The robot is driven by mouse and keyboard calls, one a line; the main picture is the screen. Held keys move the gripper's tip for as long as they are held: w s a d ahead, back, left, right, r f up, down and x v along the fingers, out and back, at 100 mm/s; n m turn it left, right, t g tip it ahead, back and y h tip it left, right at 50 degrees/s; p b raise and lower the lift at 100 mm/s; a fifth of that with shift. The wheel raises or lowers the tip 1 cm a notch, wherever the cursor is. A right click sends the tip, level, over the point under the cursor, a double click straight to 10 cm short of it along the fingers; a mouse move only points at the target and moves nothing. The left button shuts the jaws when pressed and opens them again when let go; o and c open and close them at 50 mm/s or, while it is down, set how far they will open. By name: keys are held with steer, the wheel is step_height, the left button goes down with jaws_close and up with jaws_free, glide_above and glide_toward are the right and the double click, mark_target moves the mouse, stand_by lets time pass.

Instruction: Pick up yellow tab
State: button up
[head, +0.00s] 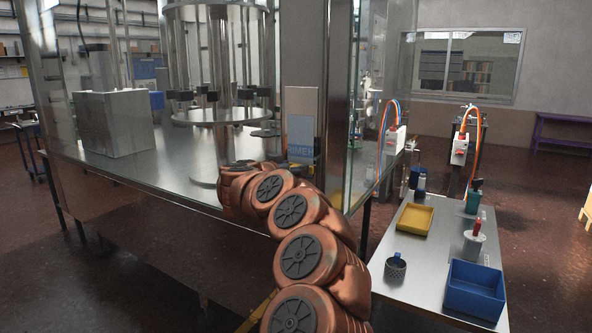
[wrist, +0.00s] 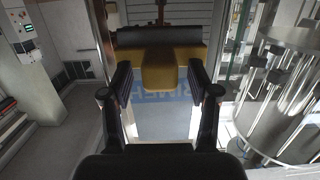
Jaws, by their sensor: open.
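The yellow tab (wrist: 172,72) shows in the wrist view as a yellow block in the upper middle, with a wider yellow band behind it and a dark strip along its top. My gripper (wrist: 168,84) is open, with one black finger to the left of the tab and the other to the right. A gap shows on each side of the tab's narrow part; I see no clear contact. In the head view my copper-coloured arm reaches to the machine's front, and my gripper is hidden there. I cannot clearly pick out the tab in the head view.
A steel and glass machine (head: 168,175) fills the left and middle. A blue-and-white label panel (head: 301,135) stands just past my arm. At right, a side table (head: 410,262) holds a yellow tray (head: 414,219), a blue bin (head: 473,290) and a dark cup (head: 396,268).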

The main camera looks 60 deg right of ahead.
steer(key=c, duration=1.1)
steer(key=shift+c, duration=0.2)
